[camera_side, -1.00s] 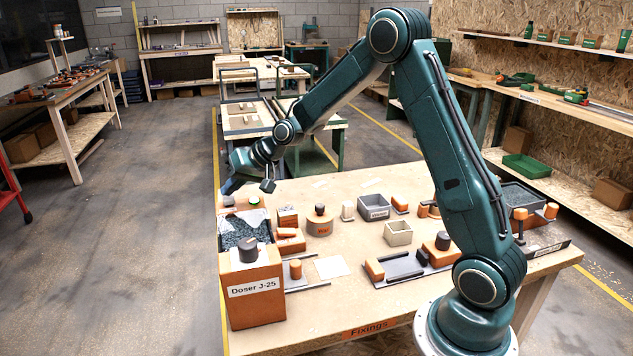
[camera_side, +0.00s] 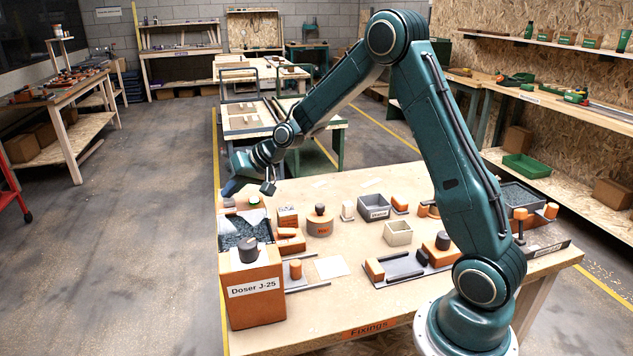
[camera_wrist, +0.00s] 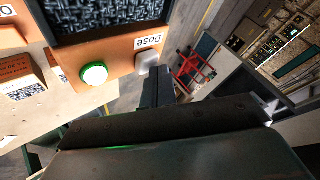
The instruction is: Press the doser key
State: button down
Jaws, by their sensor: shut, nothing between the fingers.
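The doser is an orange box (camera_side: 252,300) labelled "Doser J-25" at the table's front left corner. A bin of dark granules (camera_side: 240,228) lies behind it. Beyond the bin is an orange panel. In the wrist view the panel (camera_wrist: 112,62) carries an upside-down "Dose" label (camera_wrist: 149,41), a grey key (camera_wrist: 147,62) beside it and a round lamp lit green (camera_wrist: 94,74). The lamp also shows in the side view (camera_side: 254,200). My gripper (camera_side: 230,187) is shut and empty, pointing down at the key; its fingertips (camera_wrist: 157,72) are close to it. I cannot tell whether they touch.
An orange piece with a round post (camera_side: 320,220), a grey bin (camera_side: 374,207) and a beige bin (camera_side: 398,233) stand to the right on the table (camera_side: 350,305). A white sheet (camera_side: 332,267) lies near the front. Open floor lies left of the table.

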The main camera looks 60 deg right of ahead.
aim_at(233, 200)
jog(key=shift+r, duration=0.9)
jog(key=shift+r, duration=2.5)
